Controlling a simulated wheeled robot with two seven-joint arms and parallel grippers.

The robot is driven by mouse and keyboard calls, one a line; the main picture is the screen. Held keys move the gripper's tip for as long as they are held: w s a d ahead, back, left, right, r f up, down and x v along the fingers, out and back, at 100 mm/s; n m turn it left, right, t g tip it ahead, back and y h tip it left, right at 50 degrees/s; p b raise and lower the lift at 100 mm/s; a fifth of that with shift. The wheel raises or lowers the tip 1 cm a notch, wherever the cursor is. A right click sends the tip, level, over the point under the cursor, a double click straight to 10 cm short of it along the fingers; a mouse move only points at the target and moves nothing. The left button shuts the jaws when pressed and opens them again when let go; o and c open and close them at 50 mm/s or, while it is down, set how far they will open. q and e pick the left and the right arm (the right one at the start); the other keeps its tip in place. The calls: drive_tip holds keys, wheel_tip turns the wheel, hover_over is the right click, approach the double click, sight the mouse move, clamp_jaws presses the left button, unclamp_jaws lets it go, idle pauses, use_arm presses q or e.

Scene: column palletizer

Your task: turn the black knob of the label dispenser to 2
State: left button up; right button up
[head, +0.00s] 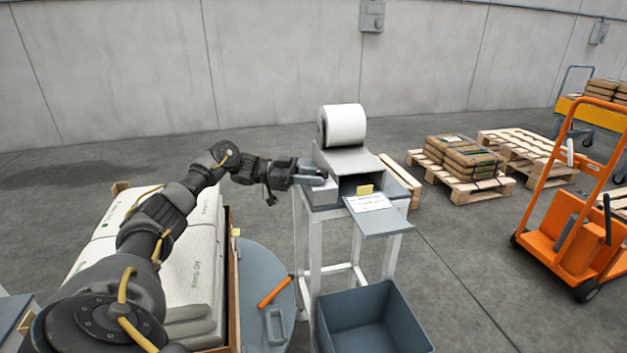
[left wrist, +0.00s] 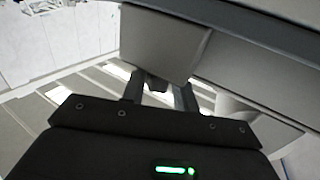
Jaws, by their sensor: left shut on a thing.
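The label dispenser (head: 345,161) is a grey box with a white roll (head: 345,125) on top, standing on a grey-legged stand. My left gripper (head: 316,176) is at its left side. In the left wrist view my left gripper (left wrist: 162,92) has its two fingers shut on a small dark piece, the black knob (left wrist: 157,84), beside the dispenser's pale housing (left wrist: 160,42). Most of the knob is hidden by the fingers and housing. Its pointer and the numbers cannot be read. My right gripper is not in view.
A blue-grey bin (head: 372,320) stands below. White sacks (head: 195,250) are stacked at left, beside a round grey plate (head: 262,270). An orange cart (head: 580,240) and pallets (head: 515,145) stand at right.

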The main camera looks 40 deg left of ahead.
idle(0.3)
